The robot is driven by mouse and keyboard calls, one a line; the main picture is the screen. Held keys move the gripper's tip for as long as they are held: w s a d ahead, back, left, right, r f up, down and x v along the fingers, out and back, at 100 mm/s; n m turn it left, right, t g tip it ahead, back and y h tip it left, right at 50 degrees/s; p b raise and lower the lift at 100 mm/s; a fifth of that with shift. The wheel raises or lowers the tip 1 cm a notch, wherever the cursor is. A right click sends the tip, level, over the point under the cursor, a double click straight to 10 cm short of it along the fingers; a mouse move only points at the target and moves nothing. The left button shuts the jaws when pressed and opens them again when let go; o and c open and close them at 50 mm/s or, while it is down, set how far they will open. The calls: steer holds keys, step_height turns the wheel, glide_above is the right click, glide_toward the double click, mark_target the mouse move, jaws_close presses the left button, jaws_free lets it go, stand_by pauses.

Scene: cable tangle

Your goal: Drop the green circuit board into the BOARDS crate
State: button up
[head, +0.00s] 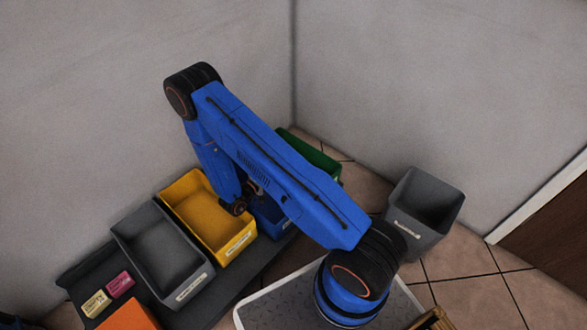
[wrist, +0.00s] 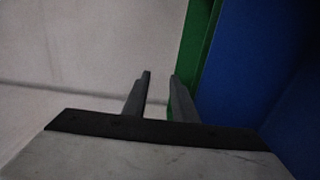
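My gripper (wrist: 161,75) shows in the wrist view with its two dark fingers apart and nothing visible between them. A green strip (wrist: 199,40) and a broad blue surface (wrist: 250,55) lie close to the right finger; they look like bin walls, but I cannot tell for sure. In the head view my arm hides the gripper, which is somewhere near the blue bin (head: 272,222). I cannot make out the green circuit board in either view. Several bins carry labels too small to read, so I cannot tell which is the BOARDS crate.
A yellow bin (head: 202,216) and a grey bin (head: 157,250) stand left of the blue bin. A green bin (head: 313,152) is partly behind my arm. A dark grey bin (head: 424,207) stands at right. Pink (head: 120,284) and yellow (head: 96,303) blocks lie at lower left.

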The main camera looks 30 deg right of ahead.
steer(key=shift+v, duration=2.35)
